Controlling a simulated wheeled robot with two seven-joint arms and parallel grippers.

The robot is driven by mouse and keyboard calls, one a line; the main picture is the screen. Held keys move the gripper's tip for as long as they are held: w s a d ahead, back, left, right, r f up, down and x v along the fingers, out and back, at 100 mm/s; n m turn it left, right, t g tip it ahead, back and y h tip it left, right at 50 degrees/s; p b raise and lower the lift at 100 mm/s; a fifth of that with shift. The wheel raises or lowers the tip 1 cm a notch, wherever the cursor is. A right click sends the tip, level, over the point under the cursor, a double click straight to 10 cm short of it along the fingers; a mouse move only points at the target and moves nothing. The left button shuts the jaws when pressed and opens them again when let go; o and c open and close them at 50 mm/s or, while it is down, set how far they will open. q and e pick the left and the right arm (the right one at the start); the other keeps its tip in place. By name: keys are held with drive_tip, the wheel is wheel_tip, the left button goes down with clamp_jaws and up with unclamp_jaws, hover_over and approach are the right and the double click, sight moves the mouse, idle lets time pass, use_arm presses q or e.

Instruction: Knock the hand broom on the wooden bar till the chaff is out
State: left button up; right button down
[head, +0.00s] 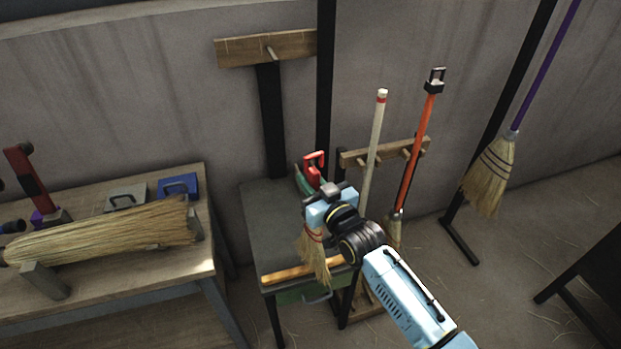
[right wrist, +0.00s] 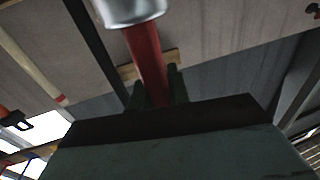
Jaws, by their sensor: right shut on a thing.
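My right gripper (head: 331,200) is shut on the hand broom (head: 314,258). The straw head hangs down below the gripper with a red binding near its top. The broom's red handle (right wrist: 147,62) shows between the dark fingers in the right wrist view, with a silver end at the top. The wooden bar (head: 284,275) lies along the front edge of the small dark table. The straw overlaps the bar in the head view; I cannot tell whether they touch. Chaff in the straw is too small to make out. My left gripper is not in view.
A workbench (head: 190,265) on the left holds a large straw bundle (head: 110,233). Long-handled brooms stand in a rack at right, and a purple-handled broom (head: 492,170) hangs further right.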

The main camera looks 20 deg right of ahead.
drive_tip(key=shift+r, duration=0.15)
wheel_tip(320, 180, up, 5)
drive_tip(key=p, duration=0.5)
